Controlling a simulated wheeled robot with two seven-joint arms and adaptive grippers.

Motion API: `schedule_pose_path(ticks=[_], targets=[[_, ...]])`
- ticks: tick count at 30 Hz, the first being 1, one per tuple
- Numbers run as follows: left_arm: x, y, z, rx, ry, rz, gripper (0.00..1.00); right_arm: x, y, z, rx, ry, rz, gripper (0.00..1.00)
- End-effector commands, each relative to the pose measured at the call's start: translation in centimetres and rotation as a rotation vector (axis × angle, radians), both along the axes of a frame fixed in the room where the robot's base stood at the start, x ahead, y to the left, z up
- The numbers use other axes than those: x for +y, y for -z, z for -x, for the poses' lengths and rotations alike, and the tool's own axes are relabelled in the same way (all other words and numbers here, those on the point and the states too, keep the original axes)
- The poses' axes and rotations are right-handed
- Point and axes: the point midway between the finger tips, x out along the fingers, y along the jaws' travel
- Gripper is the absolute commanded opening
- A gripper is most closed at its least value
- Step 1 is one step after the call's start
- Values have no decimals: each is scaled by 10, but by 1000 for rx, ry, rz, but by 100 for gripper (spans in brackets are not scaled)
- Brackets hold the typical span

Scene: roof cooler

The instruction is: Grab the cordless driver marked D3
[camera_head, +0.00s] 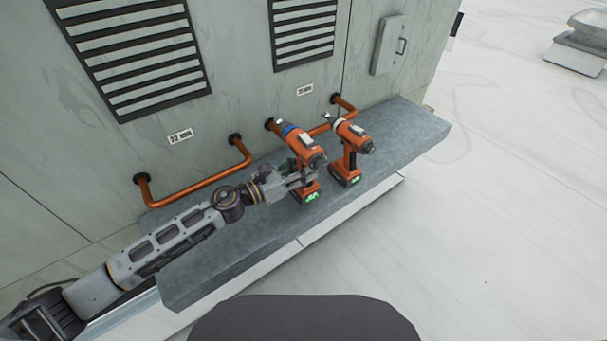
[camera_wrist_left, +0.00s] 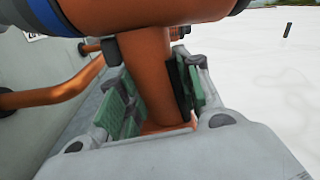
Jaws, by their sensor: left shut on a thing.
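An orange cordless driver with a blue ring (camera_head: 303,147) stands upright on the grey ledge. My left gripper (camera_head: 298,178) is shut around its handle, just above the battery base. In the left wrist view the orange handle (camera_wrist_left: 146,65) runs between the green-padded fingers, with the blue ring at the top edges. A second orange driver with a pale ring (camera_head: 352,134) stands upright just to the right, apart from my gripper. Both bases carry green lit marks, too small to read, so I cannot tell which is D3. My right gripper is not in view.
The ledge (camera_head: 220,255) runs along a grey wall unit with vents. Orange pipes (camera_head: 205,184) come out of the wall behind the drivers. A wall box (camera_head: 389,45) is at upper right. The ledge is bare left and right of the drivers; open pale roof lies beyond.

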Motion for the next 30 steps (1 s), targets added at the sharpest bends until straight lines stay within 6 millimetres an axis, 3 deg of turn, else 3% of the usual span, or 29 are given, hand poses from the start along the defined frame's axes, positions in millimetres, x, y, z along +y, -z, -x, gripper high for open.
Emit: schedule_pose_path(ticks=[3,12,30], targets=[[0,-18,-1,-9,2,1,0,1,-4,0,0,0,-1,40],[-1,-40,-1,-6,1,2,0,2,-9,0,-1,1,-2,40],[-1,-49,0,-4,0,3,0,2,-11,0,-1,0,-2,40]])
